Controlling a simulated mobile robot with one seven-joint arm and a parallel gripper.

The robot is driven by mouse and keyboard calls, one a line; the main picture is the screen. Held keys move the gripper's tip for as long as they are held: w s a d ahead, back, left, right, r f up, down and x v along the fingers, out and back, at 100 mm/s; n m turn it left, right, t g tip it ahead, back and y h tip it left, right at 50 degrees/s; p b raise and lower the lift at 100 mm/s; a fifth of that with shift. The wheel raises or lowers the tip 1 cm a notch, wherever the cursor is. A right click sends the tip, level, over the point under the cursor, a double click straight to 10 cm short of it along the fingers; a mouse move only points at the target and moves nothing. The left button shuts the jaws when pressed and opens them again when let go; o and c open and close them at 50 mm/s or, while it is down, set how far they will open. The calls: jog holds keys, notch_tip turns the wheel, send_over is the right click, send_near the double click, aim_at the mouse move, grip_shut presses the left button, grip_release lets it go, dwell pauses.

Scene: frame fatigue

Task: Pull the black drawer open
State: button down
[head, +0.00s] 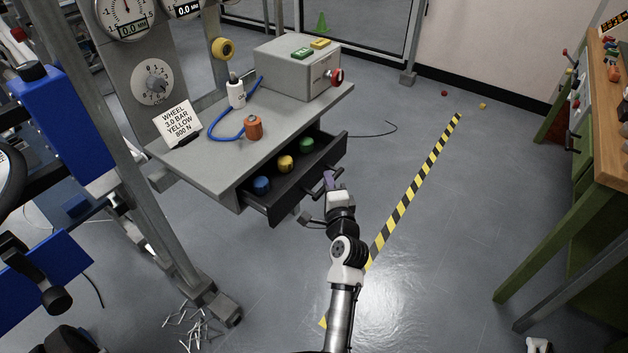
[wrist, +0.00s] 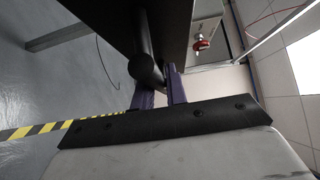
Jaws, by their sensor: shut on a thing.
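The black drawer (head: 287,206) sits under the grey bench top and stands partly open. A blue, a yellow and a green round piece lie inside it. Its dark bar handle (wrist: 147,62) is on the front face. My gripper (head: 329,181) is at the handle on the drawer's right side in the head view. In the wrist view its two purple fingers (wrist: 160,84) are on either side of the handle's end, shut on it. The fingertips partly hide the handle in the head view.
The grey bench top (head: 215,160) holds a grey box (head: 297,68) with a red knob, an orange cylinder (head: 253,127), a white bottle (head: 236,93) and a sign (head: 177,123). A striped floor line (head: 415,190) runs right of my arm. The floor there is clear.

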jog(key=s+d+b, duration=0.2)
jog(key=s+d, duration=0.3)
jog(key=d, duration=0.2)
jog(key=shift+s+d, duration=0.25)
jog(key=shift+d, duration=0.1)
jog(key=c, duration=1.4)
grip_release()
